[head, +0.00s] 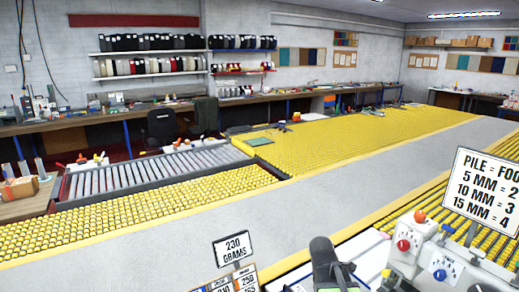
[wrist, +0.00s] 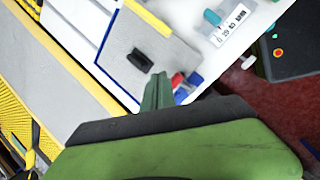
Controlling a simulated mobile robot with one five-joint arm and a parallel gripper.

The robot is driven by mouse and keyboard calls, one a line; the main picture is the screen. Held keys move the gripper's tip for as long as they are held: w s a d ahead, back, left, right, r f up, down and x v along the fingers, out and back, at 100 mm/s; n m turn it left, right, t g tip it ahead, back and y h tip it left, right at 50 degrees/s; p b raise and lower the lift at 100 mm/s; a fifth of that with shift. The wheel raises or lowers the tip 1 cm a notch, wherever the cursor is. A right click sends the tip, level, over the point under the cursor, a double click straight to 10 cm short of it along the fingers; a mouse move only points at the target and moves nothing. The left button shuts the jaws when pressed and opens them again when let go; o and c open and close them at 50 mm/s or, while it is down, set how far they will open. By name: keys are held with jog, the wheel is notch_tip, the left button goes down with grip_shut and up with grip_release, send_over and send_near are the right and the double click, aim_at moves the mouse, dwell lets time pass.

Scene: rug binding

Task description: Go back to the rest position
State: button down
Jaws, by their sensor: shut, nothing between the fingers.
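My gripper (wrist: 158,88) shows in the wrist view as green fingers, closed together, with nothing between them. The tips appear in front of a grey panel (wrist: 122,58) with a black block (wrist: 139,59) on it; I cannot tell whether they touch anything. Red and blue parts (wrist: 186,84) lie just right of the tips. In the head view, a dark grey rounded part stands at the bottom centre; I cannot tell whether it belongs to my arm. The fingers cannot be made out there.
A white machine (head: 437,248) with red and blue knobs stands at the lower right, beside a pile-size sign (head: 482,190). Yellow roller tables (head: 365,140) and a grey walkway (head: 200,218) lie beyond. An office chair (head: 163,127) stands by the back bench.

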jog(key=s+a+f+m+g+y, duration=0.2)
jog(key=s+a+m, duration=0.5)
jog(key=m, duration=0.9)
jog(key=shift+s+a+f+g+y, duration=0.45)
jog(key=shift+s+y, duration=0.25)
jog(key=shift+s, duration=0.45)
jog(key=shift+d, duration=0.1)
